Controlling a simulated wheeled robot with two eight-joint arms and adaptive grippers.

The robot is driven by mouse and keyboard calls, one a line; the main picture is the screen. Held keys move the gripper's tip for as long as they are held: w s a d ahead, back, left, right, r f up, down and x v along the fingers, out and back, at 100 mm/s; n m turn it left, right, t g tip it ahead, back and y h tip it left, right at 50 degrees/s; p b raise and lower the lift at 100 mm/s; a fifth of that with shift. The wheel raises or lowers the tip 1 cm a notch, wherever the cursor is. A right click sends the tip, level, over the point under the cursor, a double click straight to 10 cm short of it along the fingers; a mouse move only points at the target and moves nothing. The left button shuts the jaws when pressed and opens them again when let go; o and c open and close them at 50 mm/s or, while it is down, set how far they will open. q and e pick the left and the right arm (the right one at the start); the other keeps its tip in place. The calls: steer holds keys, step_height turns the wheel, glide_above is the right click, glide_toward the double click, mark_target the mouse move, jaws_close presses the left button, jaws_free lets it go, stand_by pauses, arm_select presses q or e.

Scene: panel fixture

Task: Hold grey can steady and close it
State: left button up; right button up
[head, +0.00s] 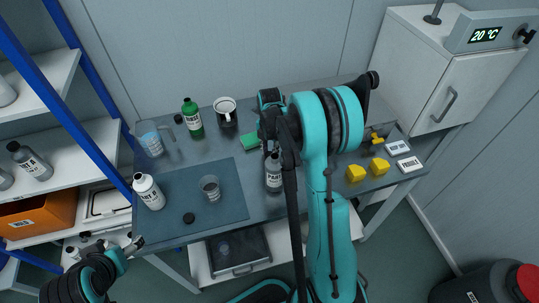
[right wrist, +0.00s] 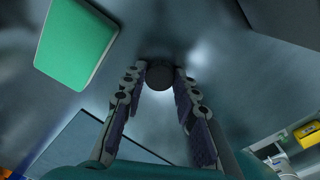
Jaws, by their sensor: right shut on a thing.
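The grey can (head: 273,175) stands upright on the table, its label facing the front. My right gripper (head: 271,150) reaches down over it from above and is shut on its upper part. In the right wrist view the can's dark round top (right wrist: 159,77) sits between the fingertips. A dark round cap (head: 188,218) lies on the blue mat (head: 233,205), to the left of the can. My left gripper (head: 132,245) is at the lower left, in front of the table and apart from everything; its opening is not clear.
A clear cup (head: 209,187) and a white bottle (head: 148,191) stand around the mat. A green bottle (head: 193,118), mug (head: 226,111), beaker (head: 151,139) and green sponge (head: 249,141) are behind. Yellow blocks (head: 379,166) lie at right. Blue shelf posts (head: 68,110) flank the left.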

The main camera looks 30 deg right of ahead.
mark_target(270, 154)
step_height(270, 154, up, 10)
steer(key=p, duration=0.3)
steer(key=shift+p, duration=0.4)
